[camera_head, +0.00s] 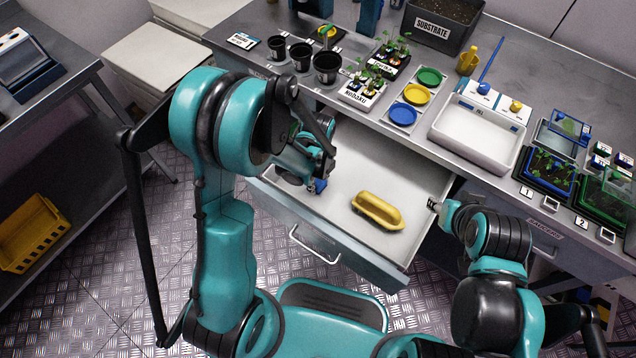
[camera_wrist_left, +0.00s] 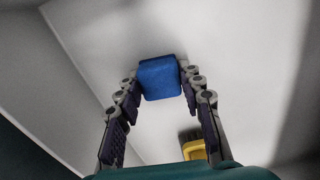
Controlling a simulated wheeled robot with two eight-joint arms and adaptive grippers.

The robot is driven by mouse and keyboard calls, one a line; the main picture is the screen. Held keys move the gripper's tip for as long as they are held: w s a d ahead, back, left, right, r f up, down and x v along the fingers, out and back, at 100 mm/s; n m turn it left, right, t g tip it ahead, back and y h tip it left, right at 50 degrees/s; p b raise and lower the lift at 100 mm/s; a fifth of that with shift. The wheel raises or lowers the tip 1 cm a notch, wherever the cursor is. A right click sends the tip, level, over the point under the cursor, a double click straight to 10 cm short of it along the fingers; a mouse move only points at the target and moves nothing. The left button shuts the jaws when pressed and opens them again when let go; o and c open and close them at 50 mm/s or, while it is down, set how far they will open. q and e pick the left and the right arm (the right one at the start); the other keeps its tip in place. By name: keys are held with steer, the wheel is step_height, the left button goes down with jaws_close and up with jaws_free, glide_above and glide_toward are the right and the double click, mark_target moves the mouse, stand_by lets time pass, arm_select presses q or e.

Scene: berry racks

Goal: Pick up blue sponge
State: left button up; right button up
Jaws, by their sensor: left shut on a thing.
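The blue sponge (camera_head: 320,186) is a small block in the open drawer, at its left part, mostly hidden by my left gripper (camera_head: 314,178) in the head view. In the left wrist view the sponge (camera_wrist_left: 160,78) sits between the two fingertips of the left gripper (camera_wrist_left: 158,84), which is shut on it. The white drawer floor (camera_wrist_left: 245,60) is behind it; whether the sponge touches the floor is hard to tell. My right gripper (camera_head: 434,205) is by the drawer's right edge, small and partly hidden, its jaws unclear.
A yellow long object (camera_head: 377,211) lies in the drawer (camera_head: 345,160), right of the sponge. The drawer's handle (camera_head: 315,247) faces me. The bench above holds black pots (camera_head: 327,68), coloured dishes (camera_head: 403,114), a white tray (camera_head: 476,135) and plant trays (camera_head: 548,172).

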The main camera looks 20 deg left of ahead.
mark_target(319, 182)
arm_select(q)
steer(key=shift+r+p, duration=0.3)
steer(key=shift+r, duration=0.15)
steer(key=r, duration=0.1)
steer(key=r+p, duration=0.2)
steer(key=r, duration=0.1)
steer(key=shift+s+d, duration=0.1)
steer(key=shift+d, duration=0.15)
steer(key=s+d+r+p, duration=0.1)
steer(key=s+d+r, duration=0.1)
steer(key=d, duration=0.3)
steer(key=s+d+r+p, duration=0.2)
steer(key=d+r, duration=0.2)
steer(key=d, duration=0.1)
steer(key=shift+s+p, duration=0.3)
steer(key=shift+s, duration=0.05)
steer(key=shift+d, duration=0.1)
steer(key=shift+c, duration=0.5)
